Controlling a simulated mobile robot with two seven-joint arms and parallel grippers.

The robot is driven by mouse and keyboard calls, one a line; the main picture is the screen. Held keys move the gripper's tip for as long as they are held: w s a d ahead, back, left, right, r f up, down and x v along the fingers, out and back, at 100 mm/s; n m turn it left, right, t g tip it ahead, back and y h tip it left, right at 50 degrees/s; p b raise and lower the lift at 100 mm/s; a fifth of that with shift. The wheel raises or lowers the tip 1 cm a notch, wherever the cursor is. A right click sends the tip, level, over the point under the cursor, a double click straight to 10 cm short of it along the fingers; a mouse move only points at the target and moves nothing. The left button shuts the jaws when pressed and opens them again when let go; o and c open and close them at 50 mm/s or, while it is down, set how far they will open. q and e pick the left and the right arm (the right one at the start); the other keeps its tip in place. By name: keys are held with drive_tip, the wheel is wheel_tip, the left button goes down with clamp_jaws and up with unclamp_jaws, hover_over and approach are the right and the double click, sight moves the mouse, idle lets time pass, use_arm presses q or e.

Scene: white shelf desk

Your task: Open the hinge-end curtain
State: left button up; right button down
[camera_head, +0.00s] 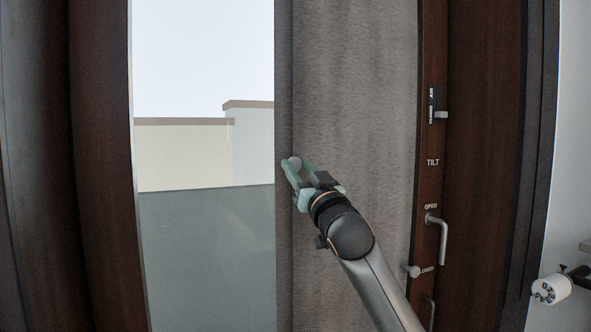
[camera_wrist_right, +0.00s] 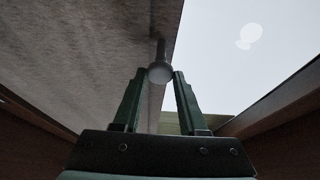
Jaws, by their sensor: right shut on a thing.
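The grey curtain (camera_head: 350,100) hangs over the right part of the window, beside the handle side of the frame. Its left edge is a darker strip, and the glass left of it is uncovered. A small round knob (camera_head: 293,163) sits at that edge. My right gripper (camera_head: 297,169) is shut on the knob, with a finger on each side of it. In the right wrist view the knob (camera_wrist_right: 160,73) shows between the fingertips, next to the curtain (camera_wrist_right: 85,60). My left gripper is out of view.
The dark wooden frame (camera_head: 100,150) stands at left. On the right frame post are a metal handle (camera_head: 442,240) beside an OPEN label, a small latch (camera_head: 438,113) and a TILT label. A white cylindrical object (camera_head: 551,289) shows at the lower right.

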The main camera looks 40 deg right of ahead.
drive_tip(key=shift+c, duration=2.3)
unclamp_jaws()
drive_tip(key=shift+s+a+f, duration=0.15)
drive_tip(key=shift+s+f, duration=0.1)
drive_tip(key=shift+s, duration=0.2)
drive_tip(key=b+v, duration=0.2)
drive_tip(key=v, duration=0.9)
drive_tip(key=shift+s+b, duration=0.2)
drive_tip(key=shift+b, duration=0.1)
